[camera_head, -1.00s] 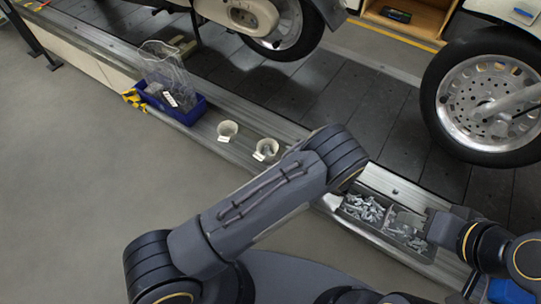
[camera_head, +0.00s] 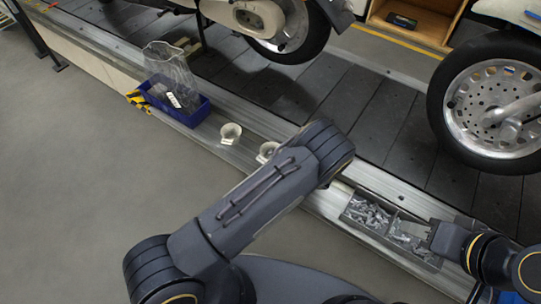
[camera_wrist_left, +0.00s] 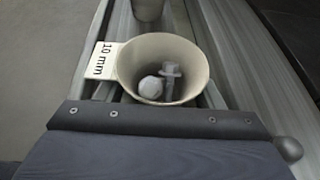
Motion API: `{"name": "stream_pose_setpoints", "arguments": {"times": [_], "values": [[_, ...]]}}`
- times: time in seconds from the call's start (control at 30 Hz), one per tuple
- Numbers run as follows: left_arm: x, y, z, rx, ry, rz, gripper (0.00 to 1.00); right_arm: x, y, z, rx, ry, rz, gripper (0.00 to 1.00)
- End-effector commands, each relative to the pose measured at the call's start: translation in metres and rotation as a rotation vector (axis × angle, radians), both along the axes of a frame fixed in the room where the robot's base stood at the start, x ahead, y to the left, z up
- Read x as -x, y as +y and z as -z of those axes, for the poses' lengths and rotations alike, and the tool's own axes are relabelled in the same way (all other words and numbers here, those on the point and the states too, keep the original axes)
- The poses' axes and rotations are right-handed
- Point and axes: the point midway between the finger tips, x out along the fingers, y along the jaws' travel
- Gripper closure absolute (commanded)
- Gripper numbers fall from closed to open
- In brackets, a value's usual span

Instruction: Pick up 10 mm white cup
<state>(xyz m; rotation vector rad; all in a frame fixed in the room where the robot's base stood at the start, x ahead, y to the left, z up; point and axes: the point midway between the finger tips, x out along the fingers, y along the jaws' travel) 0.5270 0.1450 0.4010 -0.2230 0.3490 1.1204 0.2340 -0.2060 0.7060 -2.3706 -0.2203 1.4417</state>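The white cup (camera_wrist_left: 185,50) with the "10 mm" label (camera_wrist_left: 103,60) stands upright in the left wrist view, with bolts inside. The label is on its left side. In the head view two white cups stand on the conveyor edge; their labels are too small to read. The left one (camera_head: 230,133) is clear; the right one (camera_head: 266,151) is partly covered by my left arm. My left gripper's dark body fills the bottom of the wrist view, close before the cup; I cannot make out its fingers. My right gripper (camera_head: 440,240) is at a bin; its fingers are unclear.
A blue box (camera_head: 185,112) with a clear bag stands left of the cups. A grey bin (camera_head: 395,240) with metal parts lies right, beside my right gripper. Scooter wheels (camera_head: 490,105) stand on the dark slats behind. The grey floor in front is open.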

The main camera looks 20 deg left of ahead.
Motion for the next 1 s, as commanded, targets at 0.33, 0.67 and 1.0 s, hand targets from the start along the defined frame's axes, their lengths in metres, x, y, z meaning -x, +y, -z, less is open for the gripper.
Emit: {"name": "stream_pose_setpoints", "arguments": {"times": [0.33,0.67,1.0], "values": [[0.0,0.0,0.0,0.0,0.0,0.0,0.68,0.0,0.0,0.0,0.0,0.0,0.0,0.64],[0.0,0.0,-0.012,0.0,0.0,0.0,0.68,0.0,0.0,-0.006,0.0,0.0,0.0,0.64],[0.016,-0.001,-0.054,0.0,0.001,0.0,0.68,0.0,0.0,-0.025,0.0,0.0,0.0,0.64]]}}
